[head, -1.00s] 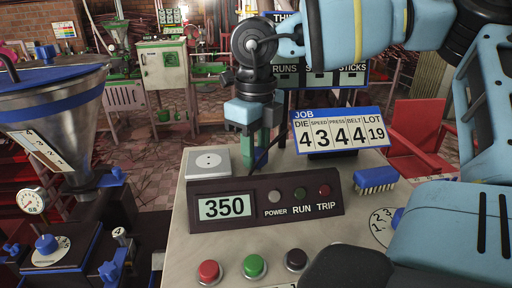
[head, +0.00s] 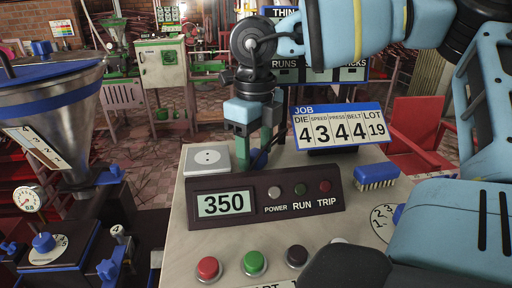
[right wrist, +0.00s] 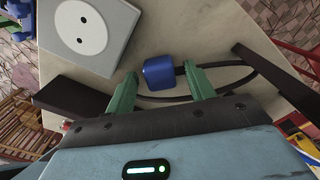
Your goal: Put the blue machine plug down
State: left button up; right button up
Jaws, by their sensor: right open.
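The blue plug (right wrist: 159,73) lies on the light bench top between my right gripper's green fingertips in the right wrist view. A gap shows on each side of it. A dark cable runs from it to the right. My right gripper (head: 254,150) is open over the back of the bench, right of the white socket box (head: 207,160). In the head view its fingers mostly hide the plug. The socket box's round face is empty and also shows in the right wrist view (right wrist: 90,30). My left gripper is not in view.
The dark display panel (head: 262,216) reading 350 stands in front of the gripper. A job number board (head: 338,112) and a blue brush (head: 376,176) are to the right. Red, green and black buttons line the front. A hopper machine (head: 60,110) stands left.

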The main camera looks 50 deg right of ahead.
aim_at(256, 152)
notch_tip(256, 152, up, 13)
dwell(0.4)
jog(key=shift+f, duration=0.15)
dwell(0.4)
